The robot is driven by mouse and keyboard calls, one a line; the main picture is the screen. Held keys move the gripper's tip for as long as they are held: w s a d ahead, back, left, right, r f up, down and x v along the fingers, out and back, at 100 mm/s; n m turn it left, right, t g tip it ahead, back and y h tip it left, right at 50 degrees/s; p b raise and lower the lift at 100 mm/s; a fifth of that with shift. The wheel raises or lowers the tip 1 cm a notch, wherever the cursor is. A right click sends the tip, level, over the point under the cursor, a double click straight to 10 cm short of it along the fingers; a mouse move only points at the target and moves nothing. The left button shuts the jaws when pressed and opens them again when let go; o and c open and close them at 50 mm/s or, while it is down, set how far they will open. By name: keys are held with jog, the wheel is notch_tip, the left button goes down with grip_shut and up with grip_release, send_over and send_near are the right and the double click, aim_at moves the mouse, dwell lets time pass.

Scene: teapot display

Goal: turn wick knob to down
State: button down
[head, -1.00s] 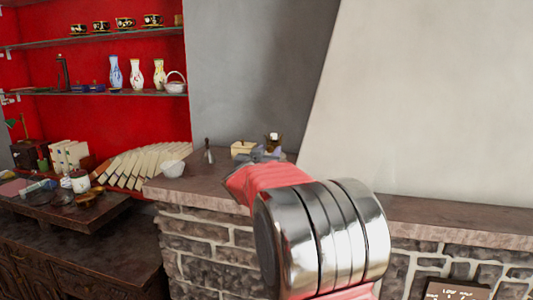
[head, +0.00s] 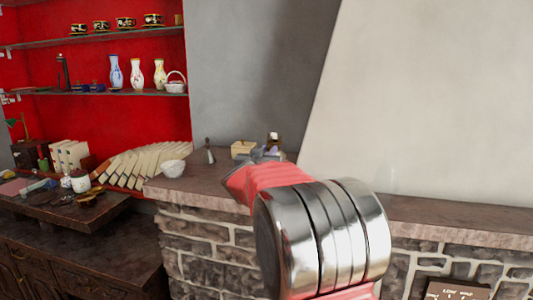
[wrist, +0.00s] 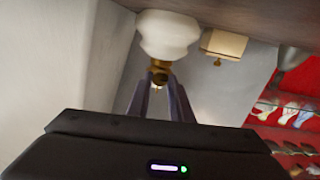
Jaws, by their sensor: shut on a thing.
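An oil lamp stands on the stone ledge beyond my arm. In the head view only its top (head: 274,137) shows above my gripper (head: 262,154). The wrist view is upside down and shows the lamp's white body (wrist: 168,35) with its brass burner (wrist: 159,67). The fingers of my gripper (wrist: 158,80) reach to the burner and are shut on the small wick knob (wrist: 155,85) there. The fingertips hide much of the knob, so I cannot tell its turn angle.
A cream box (head: 243,149), a small grey bell-shaped thing (head: 209,153) and a white bowl (head: 173,168) stand left of the lamp on the ledge (head: 200,187). Red shelves with vases (head: 137,75) are at the left. A pale sloping wall (head: 430,95) rises close on the right.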

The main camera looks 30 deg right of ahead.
jog(key=n, duration=1.3)
jog(key=shift+w+a+f+n, duration=0.1)
jog(key=shift+n, duration=0.2)
jog(key=n, duration=0.6)
jog(key=shift+f, duration=0.15)
jog(key=n, duration=0.7)
jog(key=shift+f+n, duration=0.2)
jog(key=shift+n, duration=0.1)
jog(key=n, duration=0.6)
jog(key=shift+f, duration=0.1)
jog(key=n, duration=0.7)
jog(key=shift+n, duration=0.3)
jog(key=n, duration=0.6)
jog(key=shift+s+d, duration=0.2)
jog(key=n, duration=0.6)
jog(key=shift+n, duration=0.3)
